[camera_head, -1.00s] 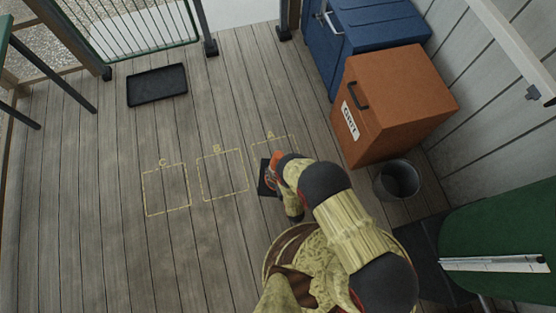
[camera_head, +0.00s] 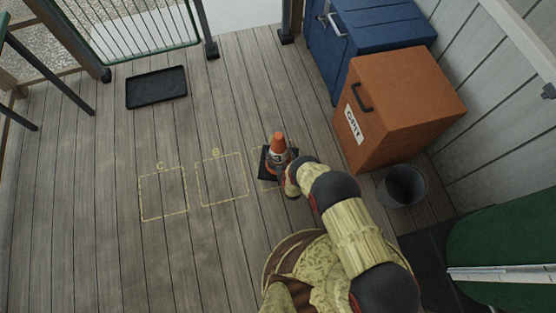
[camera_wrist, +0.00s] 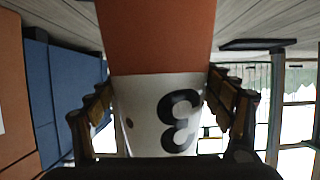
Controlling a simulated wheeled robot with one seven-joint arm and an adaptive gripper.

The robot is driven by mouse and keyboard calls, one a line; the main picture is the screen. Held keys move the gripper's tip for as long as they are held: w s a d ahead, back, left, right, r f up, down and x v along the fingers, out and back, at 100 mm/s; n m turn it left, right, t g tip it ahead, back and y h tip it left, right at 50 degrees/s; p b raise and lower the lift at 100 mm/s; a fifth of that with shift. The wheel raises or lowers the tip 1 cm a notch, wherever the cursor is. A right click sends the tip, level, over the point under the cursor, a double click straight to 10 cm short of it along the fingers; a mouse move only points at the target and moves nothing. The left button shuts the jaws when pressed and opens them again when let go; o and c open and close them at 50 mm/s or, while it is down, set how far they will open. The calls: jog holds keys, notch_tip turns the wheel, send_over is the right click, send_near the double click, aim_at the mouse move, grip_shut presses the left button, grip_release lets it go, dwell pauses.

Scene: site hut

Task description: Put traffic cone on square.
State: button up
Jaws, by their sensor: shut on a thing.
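The traffic cone (camera_head: 278,146) is orange with a white band bearing a 3 and a dark square base. In the head view it looks upright, over the yellow outlined square A (camera_head: 256,178), whose letter and most of whose outline are hidden. I cannot tell whether its base touches the floor. My gripper (camera_wrist: 160,95) is shut on the cone, with a finger on each side of the white band (camera_wrist: 145,95) in the wrist view. Squares B (camera_head: 222,180) and C (camera_head: 163,194) are empty to the left.
An orange grit box (camera_head: 405,105) and a blue box (camera_head: 375,30) stand at the right. A grey bucket (camera_head: 402,186) stands near the grit box. A black tray (camera_head: 156,87) lies at the upper left. The deck (camera_head: 90,200) at the left is clear.

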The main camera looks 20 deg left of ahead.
jog(key=shift+w+a+f+b, duration=0.2)
jog(key=shift+w+f+b, duration=0.25)
jog(key=shift+w+f, duration=0.35)
jog(key=shift+w+a+f+b, duration=0.2)
jog(key=shift+w+f+b, duration=0.25)
jog(key=shift+w+f, duration=0.3)
jog(key=shift+f+b, duration=0.8)
jog(key=shift+f, duration=0.7)
jog(key=o, duration=2.1)
jog(key=shift+s+d+f, duration=0.1)
